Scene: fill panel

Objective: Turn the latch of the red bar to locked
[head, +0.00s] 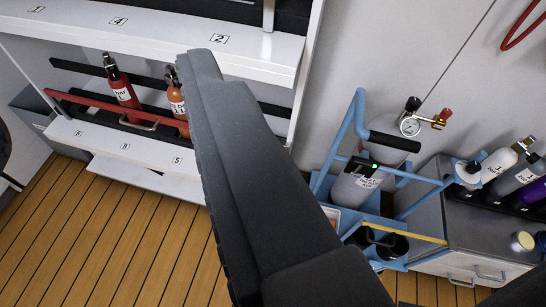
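The red bar (90,103) runs across the front of the lower shelf of the white rack at left, in front of a red bottle (122,92) and an orange bottle (177,98). A small metal handle (138,126) sits on or just below the bar. I cannot make out a separate latch or its position; the bar's right end goes behind my gripper. My gripper (212,78) fills the middle as a large dark shape, nearer the camera than the rack. Nothing shows held in it, and I cannot tell its opening.
Numbered shelf edges (170,32) stand above and below the bar. At right are a blue trolley (344,136) with a grey cylinder (352,190) and gauge (410,125), and a grey cabinet (480,235) with several bottles. Wooden floor (130,240) is clear at lower left.

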